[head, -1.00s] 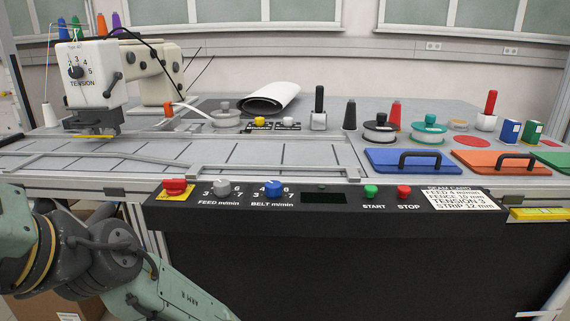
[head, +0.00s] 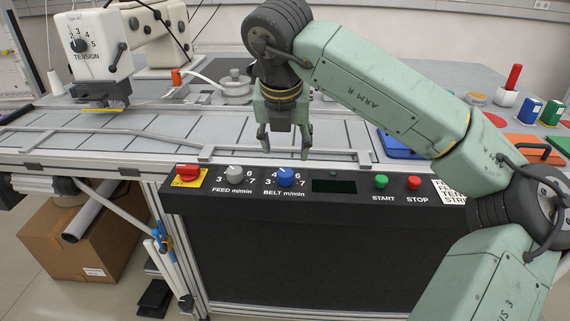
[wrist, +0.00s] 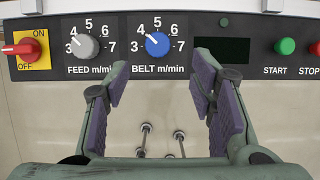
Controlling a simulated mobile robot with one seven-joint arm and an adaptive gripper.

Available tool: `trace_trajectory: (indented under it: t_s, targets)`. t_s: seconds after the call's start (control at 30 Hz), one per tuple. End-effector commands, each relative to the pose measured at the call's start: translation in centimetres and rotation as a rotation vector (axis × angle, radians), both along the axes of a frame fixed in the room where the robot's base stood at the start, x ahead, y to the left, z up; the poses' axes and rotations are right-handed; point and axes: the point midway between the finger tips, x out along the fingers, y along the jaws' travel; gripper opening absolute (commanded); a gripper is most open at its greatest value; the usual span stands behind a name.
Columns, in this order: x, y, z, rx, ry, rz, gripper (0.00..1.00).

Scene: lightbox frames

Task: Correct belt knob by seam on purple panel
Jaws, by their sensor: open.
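The blue belt knob (head: 285,177) sits on the black control panel, right of the grey feed knob (head: 235,174). In the wrist view the belt knob (wrist: 157,44) has its white mark pointing up-left, near 4 on a 3 to 7 scale. The feed knob (wrist: 84,48) also points up-left, near 4. My gripper (head: 286,145) is open and empty, pointing down above and behind the belt knob. In the wrist view my gripper's (wrist: 160,85) spread fingers lie below the knob, not touching it. The seam card (head: 452,190) is mostly hidden by my arm. I see no purple panel.
A red switch (head: 189,174) is left of the knobs. A dark display (head: 334,186), green start button (head: 381,181) and red stop button (head: 414,182) are to the right. A metal rail (head: 290,157) runs behind the panel. The sewing head (head: 95,50) stands far left.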

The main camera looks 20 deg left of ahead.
Motion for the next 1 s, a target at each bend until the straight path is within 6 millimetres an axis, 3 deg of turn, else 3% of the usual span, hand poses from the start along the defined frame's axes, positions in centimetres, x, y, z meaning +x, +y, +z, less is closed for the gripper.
trace_trajectory:
  t_s: [0.5,0.93,1.0]
  targets:
    - [3.0,1.1,-7.9,0.003,0.005,0.007,0.50]
    - [3.5,1.3,-9.2,0.005,0.002,0.009,0.50]
    - [3.5,1.3,-9.1,0.005,0.002,0.009,0.46]
